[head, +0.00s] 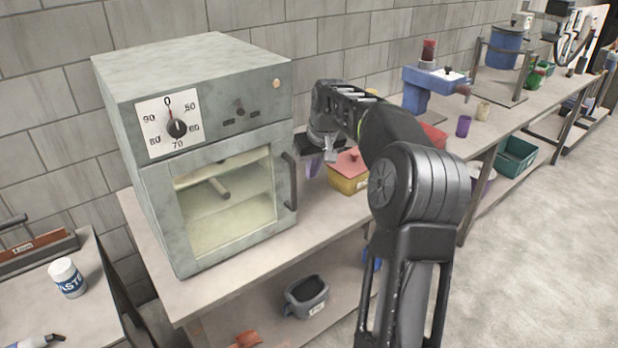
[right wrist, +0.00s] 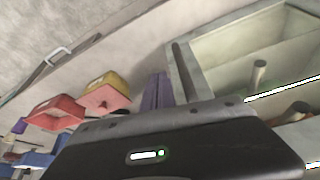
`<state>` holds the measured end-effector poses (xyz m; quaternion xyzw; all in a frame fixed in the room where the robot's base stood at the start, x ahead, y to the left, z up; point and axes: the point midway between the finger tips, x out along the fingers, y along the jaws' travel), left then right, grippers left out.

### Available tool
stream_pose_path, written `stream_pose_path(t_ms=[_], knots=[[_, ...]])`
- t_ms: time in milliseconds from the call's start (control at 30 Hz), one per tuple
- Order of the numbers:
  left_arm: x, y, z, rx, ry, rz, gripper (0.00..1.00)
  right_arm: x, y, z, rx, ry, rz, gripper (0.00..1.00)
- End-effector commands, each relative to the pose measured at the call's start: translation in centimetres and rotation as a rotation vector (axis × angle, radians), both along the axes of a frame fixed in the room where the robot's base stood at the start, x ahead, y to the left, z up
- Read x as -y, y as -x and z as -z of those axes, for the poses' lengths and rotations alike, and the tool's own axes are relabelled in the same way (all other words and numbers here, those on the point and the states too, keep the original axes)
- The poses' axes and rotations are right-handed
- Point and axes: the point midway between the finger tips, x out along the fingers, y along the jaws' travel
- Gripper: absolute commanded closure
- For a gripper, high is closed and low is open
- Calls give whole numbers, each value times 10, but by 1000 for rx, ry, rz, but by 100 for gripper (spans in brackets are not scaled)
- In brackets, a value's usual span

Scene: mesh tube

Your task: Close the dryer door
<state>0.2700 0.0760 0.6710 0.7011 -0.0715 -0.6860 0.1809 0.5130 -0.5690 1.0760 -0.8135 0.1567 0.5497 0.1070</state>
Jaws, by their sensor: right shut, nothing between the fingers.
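The dryer (head: 190,75) is a grey-green box with a dial, standing on a bench at left in the head view. Its door (head: 160,215) has a glass window and a dark upright handle (head: 290,180) at its right edge. The door lies nearly in line with the front; I cannot tell whether a small gap is left. My right gripper (head: 329,152) is shut and empty, just right of the handle and apparently apart from it. In the right wrist view the door window (right wrist: 245,60) is at upper right. My left gripper is not in view.
A yellow bin with a red lid (head: 348,172) stands on the bench beside my right gripper. A blue device (head: 428,82) and a purple cup (head: 463,126) are farther along. A dark container (head: 306,296) sits on the lower shelf. The floor at right is clear.

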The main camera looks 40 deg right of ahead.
Motion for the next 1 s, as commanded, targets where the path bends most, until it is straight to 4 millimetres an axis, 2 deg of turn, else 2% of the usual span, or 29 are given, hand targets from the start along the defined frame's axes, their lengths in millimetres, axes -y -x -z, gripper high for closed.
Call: stream_pose_path(t_ms=[200,400,1000], knots=[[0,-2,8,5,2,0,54,-3,17,-38,-3,-1,-2,100],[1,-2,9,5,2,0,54,-5,25,-59,-6,-2,-3,100],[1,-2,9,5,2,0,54,-5,27,-61,-7,-3,-2,100]])
